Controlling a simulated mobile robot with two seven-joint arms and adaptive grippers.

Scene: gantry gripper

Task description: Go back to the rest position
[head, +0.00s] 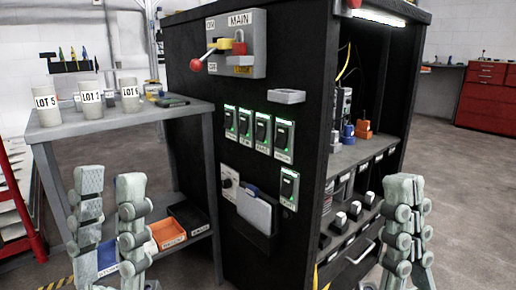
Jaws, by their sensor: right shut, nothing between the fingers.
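My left gripper (110,182) is at the lower left, pointing up, its two fingers spread apart with nothing between them. It is in front of the grey shelf unit and hides part of its lower shelf. My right gripper (404,183) is at the lower right, pointing up, in front of the right edge of the black cabinet (286,65). Its fingers are closed together and hold nothing. Neither gripper appears to touch anything.
The grey shelf unit (130,118) bears labelled cups such as LOT 5 (47,110). The cabinet side has a MAIN switch panel (237,48) with a red padlock (239,46) and several lit switches. A red drawer chest (486,98) stands far right. Floor (463,200) at right is clear.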

